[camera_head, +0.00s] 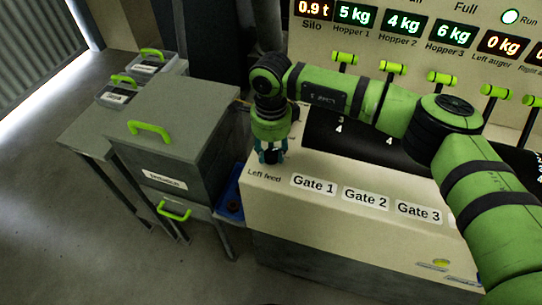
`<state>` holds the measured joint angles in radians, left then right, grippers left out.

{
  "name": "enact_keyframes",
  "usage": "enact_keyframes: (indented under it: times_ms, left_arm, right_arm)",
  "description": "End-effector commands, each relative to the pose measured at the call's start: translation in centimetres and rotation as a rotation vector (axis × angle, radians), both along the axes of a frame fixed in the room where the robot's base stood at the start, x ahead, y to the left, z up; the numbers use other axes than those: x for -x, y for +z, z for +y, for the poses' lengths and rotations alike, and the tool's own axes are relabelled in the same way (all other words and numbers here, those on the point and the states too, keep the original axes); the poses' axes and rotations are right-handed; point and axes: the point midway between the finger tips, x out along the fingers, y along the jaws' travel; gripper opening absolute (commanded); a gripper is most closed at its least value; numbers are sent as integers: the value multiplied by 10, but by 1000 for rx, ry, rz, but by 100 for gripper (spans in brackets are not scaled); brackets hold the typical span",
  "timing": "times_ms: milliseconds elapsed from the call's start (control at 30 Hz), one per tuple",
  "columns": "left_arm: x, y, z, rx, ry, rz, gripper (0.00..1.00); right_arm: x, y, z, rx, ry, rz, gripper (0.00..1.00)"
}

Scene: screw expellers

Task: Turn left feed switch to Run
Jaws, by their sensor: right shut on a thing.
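The left feed switch (270,156) is a small dark knob on the left end of the cream control panel (350,214), just above its "Left feed" label (264,175). My right gripper (270,155) points down over it and is shut on it; the fingers hide much of the knob. Which way the switch points cannot be told. My right arm reaches in from the right across the panel. My left gripper is not in view.
Labels Gate 1, Gate 2 and Gate 3 (418,211) run along the panel. Green-handled levers (442,78) stand behind, under the lit displays (404,22). A grey bin (170,120) with a green handle stands left. The floor at lower left is clear.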

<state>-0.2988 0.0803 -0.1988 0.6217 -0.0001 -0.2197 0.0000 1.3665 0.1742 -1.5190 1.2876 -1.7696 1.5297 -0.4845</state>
Motion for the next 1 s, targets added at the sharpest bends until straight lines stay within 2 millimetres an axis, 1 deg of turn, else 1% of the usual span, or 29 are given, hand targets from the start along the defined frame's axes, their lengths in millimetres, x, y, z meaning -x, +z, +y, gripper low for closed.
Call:
enact_keyframes:
  times_ms: [33,300,600,967,1000]
  left_arm:
    - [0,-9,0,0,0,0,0]
    - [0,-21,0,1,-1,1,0]
    - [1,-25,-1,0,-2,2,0]
    - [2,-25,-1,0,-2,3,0]
    - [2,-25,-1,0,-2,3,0]
  right_arm:
    - [0,-5,0,0,-33,2,5]
    - [1,-3,0,1,-168,4,5]
    - [1,-2,0,1,-223,4,5]
    - [1,-2,0,1,-226,5,5]
    - [1,-2,0,2,-226,5,50]
